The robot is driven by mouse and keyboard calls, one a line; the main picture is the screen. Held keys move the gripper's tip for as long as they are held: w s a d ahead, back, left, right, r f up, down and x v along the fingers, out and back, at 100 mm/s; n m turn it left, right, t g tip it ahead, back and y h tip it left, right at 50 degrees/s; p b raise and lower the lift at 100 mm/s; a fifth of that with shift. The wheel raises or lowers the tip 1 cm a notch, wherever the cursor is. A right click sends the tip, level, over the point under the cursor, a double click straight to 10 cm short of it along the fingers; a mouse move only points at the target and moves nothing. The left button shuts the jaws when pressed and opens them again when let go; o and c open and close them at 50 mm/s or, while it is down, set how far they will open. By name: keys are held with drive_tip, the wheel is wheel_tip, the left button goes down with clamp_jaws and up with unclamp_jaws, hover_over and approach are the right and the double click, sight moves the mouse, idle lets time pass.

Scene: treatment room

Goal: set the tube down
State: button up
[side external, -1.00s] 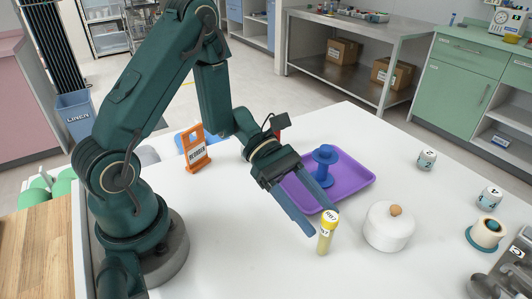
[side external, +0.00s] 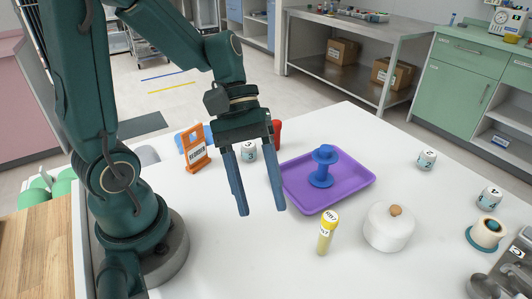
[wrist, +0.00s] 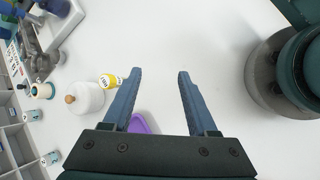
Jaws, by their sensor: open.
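A purple tray (side external: 350,186) holds a blue spool-shaped piece (side external: 322,166). A white pot (side external: 388,229) with a wooden knob stands right of the tube. An orange sign (side external: 195,149) and a numbered white canister (side external: 249,151) stand behind my gripper. The table's front middle is clear.

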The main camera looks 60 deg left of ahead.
drive_tip(key=s+a+r+m+t+y, duration=0.2)
drive_tip(key=a+r+m+t+y, duration=0.2)
drive_tip(key=m, duration=0.5)
drive_tip(key=a+t+y, duration=0.1)
drive_tip(key=t+y, duration=0.1)
drive_tip(key=y, duration=0.1)
drive_tip(key=shift+a+r+t, duration=0.2)
drive_tip(key=shift+r+t, duration=0.1)
drive_tip(key=shift+r, duration=0.1)
